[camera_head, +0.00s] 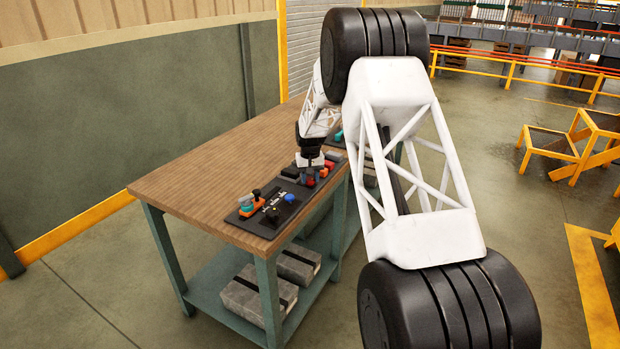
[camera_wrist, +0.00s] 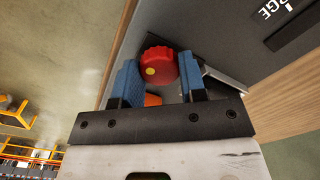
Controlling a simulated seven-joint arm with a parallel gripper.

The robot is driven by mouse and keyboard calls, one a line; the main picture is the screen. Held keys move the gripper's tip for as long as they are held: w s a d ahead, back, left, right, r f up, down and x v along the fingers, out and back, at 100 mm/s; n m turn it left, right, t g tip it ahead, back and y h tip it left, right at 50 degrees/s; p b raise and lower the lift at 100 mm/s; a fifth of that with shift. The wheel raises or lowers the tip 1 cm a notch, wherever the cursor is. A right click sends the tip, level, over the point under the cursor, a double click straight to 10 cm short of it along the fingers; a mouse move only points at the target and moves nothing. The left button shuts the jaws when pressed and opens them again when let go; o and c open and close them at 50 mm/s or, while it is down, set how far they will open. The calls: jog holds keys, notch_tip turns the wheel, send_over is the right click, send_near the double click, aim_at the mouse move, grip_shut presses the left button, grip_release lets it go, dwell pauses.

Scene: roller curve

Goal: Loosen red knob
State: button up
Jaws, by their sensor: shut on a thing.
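The red knob (camera_wrist: 158,62) has a ridged rim and a yellow dot on its face. It shows in the wrist view between the two blue fingers. My gripper (camera_wrist: 157,73) is shut on it, with one finger at each side. An orange part shows below the knob, between the fingers. In the head view my gripper (camera_head: 312,174) is low over the far part of the black control panel (camera_head: 252,225). There it hides part of the controls, and small red parts show close to it; I cannot tell which is the knob.
The panel lies along the front edge of a wooden-topped bench (camera_head: 200,170). A blue button (camera_head: 289,198), a black knob (camera_head: 272,213) and an orange-based control (camera_head: 247,209) stand on its near part. Grey boxes (camera_head: 255,298) lie on the lower shelf. The left bench top is clear.

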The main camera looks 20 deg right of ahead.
jog(key=n, duration=0.4)
jog(key=shift+s+f, duration=0.15)
jog(key=shift+f, duration=0.15)
jog(key=shift+n, duration=2)
jog(key=o, duration=0.9)
jog(key=shift+c, duration=0.2)
jog(key=shift+o, duration=0.3)
jog(key=shift+r, duration=0.1)
jog(key=shift+r, duration=0.1)
